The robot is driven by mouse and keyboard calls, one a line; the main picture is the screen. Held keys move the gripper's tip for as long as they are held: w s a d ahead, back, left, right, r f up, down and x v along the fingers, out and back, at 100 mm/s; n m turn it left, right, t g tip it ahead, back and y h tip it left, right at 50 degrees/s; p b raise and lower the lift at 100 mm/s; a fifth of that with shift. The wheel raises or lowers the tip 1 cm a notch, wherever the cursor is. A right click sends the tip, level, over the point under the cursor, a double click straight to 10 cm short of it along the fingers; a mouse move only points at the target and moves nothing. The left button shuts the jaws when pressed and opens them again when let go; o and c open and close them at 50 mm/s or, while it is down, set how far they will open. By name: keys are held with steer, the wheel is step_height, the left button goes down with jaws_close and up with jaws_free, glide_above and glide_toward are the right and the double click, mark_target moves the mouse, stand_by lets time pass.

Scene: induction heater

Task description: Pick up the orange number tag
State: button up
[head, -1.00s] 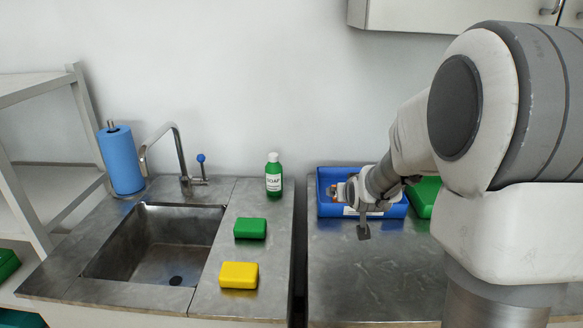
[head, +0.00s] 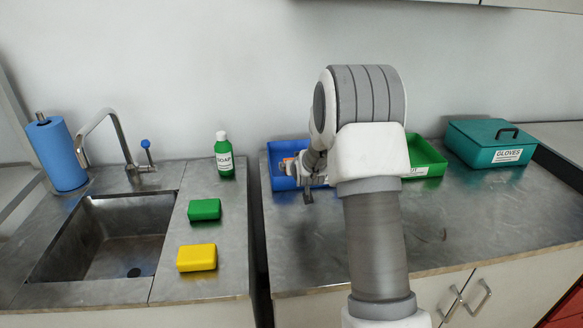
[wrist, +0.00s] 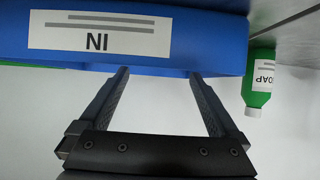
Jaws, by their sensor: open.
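I cannot make out the orange number tag for certain. A small orange patch (head: 288,164) shows at the blue bin in the head view, partly hidden by my wrist, and I cannot tell what it is. The blue bin (head: 276,183) stands at the back of the right counter. Its front wall (wrist: 210,45), with a label reading IN, fills the top of the wrist view upside down; the bin's inside is hidden there. My gripper (wrist: 158,74) is open and empty, its fingertips near the bin's front wall. In the head view my gripper (head: 308,196) is small, in front of the bin.
A green bin (head: 430,157) and a teal gloves box (head: 492,143) stand right of the blue bin. A soap bottle (head: 224,156), a green block (head: 204,209) and a yellow block (head: 197,257) are on the sink counter. The right counter's front is largely clear.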

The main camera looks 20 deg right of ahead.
steer(key=shift+x, duration=1.05)
steer(key=w+f, duration=0.2)
steer(key=w, duration=0.1)
steer(key=shift+f, duration=0.2)
steer(key=shift+w+d+f, duration=0.2)
steer(key=shift+w+f, duration=0.1)
steer(key=shift+w, duration=0.3)
steer(key=c, duration=1.4)
steer(key=shift+c, duration=0.2)
steer(key=shift+r, duration=0.15)
